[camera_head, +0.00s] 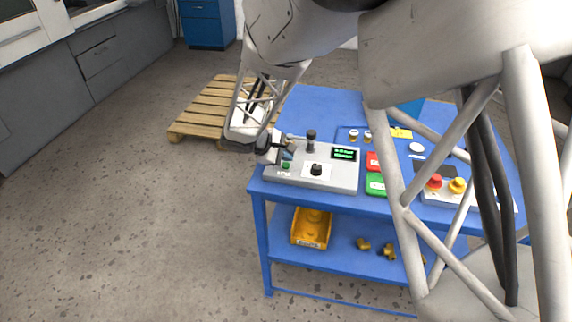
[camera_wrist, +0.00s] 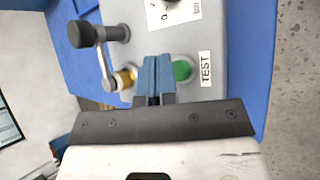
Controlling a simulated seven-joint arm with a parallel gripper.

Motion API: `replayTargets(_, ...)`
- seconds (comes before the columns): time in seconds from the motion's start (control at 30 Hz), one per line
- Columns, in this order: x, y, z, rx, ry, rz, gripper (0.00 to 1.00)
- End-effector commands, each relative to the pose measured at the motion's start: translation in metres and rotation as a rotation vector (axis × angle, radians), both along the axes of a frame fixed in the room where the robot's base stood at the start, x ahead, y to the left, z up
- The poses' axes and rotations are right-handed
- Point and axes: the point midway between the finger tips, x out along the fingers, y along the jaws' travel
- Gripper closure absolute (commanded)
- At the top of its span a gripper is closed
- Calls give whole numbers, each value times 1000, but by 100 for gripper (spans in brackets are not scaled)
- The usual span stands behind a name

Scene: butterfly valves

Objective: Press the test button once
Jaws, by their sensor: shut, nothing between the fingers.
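The green test button (camera_wrist: 182,70) shows in the wrist view just right of my fingers, beside a white label reading TEST (camera_wrist: 205,68). In the head view the button (camera_head: 286,165) is a small green spot at the left end of the grey test box (camera_head: 340,179). My gripper (camera_wrist: 152,62) is shut with nothing between its blue-grey fingers. In the head view my gripper (camera_head: 287,154) is at the box's left end, close to the button. The wrist view does not show clearly whether the fingertips touch the box; part of the button's left edge is close behind them.
A lever with a black knob (camera_wrist: 82,34) and a brass fitting (camera_wrist: 124,78) stand left of my fingers in the wrist view. The box also has a black dial (camera_head: 316,170) and a lit display (camera_head: 345,154). Red and yellow buttons (camera_head: 446,184) sit farther right on the blue table (camera_head: 310,100).

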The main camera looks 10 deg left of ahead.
Motion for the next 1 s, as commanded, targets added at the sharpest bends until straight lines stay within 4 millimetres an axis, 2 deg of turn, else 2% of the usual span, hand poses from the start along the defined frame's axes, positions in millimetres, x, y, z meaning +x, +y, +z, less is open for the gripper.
replayTargets(1.0,0,0,-8,0,0,0,100)
